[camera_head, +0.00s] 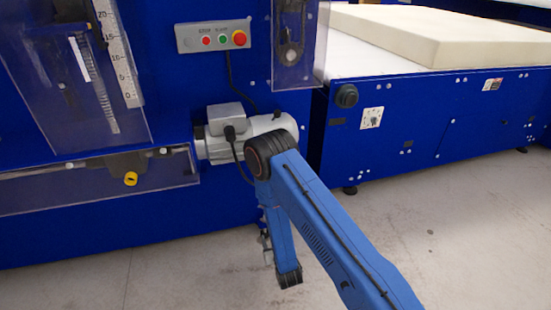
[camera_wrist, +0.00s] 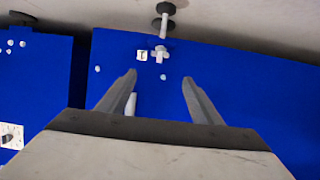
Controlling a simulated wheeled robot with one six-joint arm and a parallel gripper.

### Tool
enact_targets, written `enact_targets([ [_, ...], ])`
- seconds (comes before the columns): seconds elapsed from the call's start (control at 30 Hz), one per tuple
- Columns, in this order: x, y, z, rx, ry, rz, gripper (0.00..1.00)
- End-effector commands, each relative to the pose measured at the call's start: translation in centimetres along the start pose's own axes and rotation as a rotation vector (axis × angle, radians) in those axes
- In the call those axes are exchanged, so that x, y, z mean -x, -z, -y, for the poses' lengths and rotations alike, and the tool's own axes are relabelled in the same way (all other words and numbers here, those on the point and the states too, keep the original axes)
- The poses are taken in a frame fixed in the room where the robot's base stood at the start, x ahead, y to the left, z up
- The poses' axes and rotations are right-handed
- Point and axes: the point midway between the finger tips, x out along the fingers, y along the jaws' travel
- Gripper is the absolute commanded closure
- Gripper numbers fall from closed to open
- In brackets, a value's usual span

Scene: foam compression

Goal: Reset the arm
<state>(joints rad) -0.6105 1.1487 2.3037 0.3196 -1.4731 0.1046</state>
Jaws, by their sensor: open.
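My gripper (camera_wrist: 159,76) is open and empty in the wrist view, its two grey fingers spread apart. Behind the fingers is a blue machine panel (camera_wrist: 245,85); the fingers look apart from it, though the gap is hard to judge. In the head view my blue arm is bent, rising from the lower right to an elbow and then hanging down. Only a small grey part shows beside its lower end, and the gripper's fingers cannot be made out there.
A control box (camera_head: 213,37) with red and green buttons is on the blue machine. A grey motor (camera_head: 262,128) sits close behind my elbow. A foam block (camera_head: 430,32) lies on the conveyor (camera_head: 352,62) at right. Concrete floor (camera_head: 440,225) is clear at right.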

Motion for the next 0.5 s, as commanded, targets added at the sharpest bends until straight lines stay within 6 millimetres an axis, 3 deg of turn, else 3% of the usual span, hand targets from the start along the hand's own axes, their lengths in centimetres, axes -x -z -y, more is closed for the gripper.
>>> enact_targets([
  [0.17,-0.2,1.0,-0.2,-0.008,-0.003,0.007,0.41],
  [0.5,-0.3,8.8,-2.3,-0.064,-0.023,0.085,0.41],
])
